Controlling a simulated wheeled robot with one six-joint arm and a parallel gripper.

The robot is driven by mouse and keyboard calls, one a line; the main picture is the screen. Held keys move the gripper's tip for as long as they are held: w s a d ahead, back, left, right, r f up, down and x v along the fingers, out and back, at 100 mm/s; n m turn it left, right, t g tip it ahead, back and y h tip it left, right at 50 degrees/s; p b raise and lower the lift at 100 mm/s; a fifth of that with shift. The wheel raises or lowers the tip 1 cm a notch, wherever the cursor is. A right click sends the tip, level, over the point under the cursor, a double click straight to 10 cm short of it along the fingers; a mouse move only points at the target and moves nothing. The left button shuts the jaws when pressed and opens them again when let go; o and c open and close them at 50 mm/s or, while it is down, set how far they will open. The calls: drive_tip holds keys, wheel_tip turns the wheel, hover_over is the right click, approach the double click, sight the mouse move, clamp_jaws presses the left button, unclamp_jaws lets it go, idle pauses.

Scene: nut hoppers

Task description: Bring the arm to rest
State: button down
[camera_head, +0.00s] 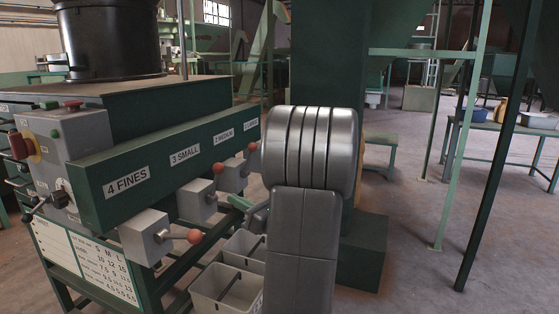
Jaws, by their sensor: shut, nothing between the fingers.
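My arm shows in the head view as a large silver ribbed joint (311,150) with a grey link (300,250) below it, upright in the middle of the picture. I cannot make out my gripper; the arm's own links may hide it. A small dark and grey-green part (256,217) pokes out left of the arm, and I cannot tell what it is.
Left of the arm stands a green hopper panel (170,165) with numbered labels and red-knobbed levers, one knob (195,236) low in front. Grey bins (225,288) sit below. A green column (330,60) rises behind my arm. Open floor (415,245) lies to the right.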

drive_tip(key=shift+r+p, duration=0.2)
drive_tip(key=shift+p, duration=0.15)
drive_tip(key=s+d+r+g+h+p, duration=0.3)
drive_tip(key=s+d+r+h+p, duration=0.4)
drive_tip(key=p, duration=1.2)
drive_tip(key=w+a+f+t+y+b, duration=0.4)
drive_tip(key=w+a+f+y+b, duration=0.3)
drive_tip(key=b, duration=1.8)
wheel_tip(320, 180, down, 2)
drive_tip(key=shift+f+y+b, duration=0.15)
drive_tip(key=shift+y+b, duration=0.15)
drive_tip(key=shift+y, duration=0.4)
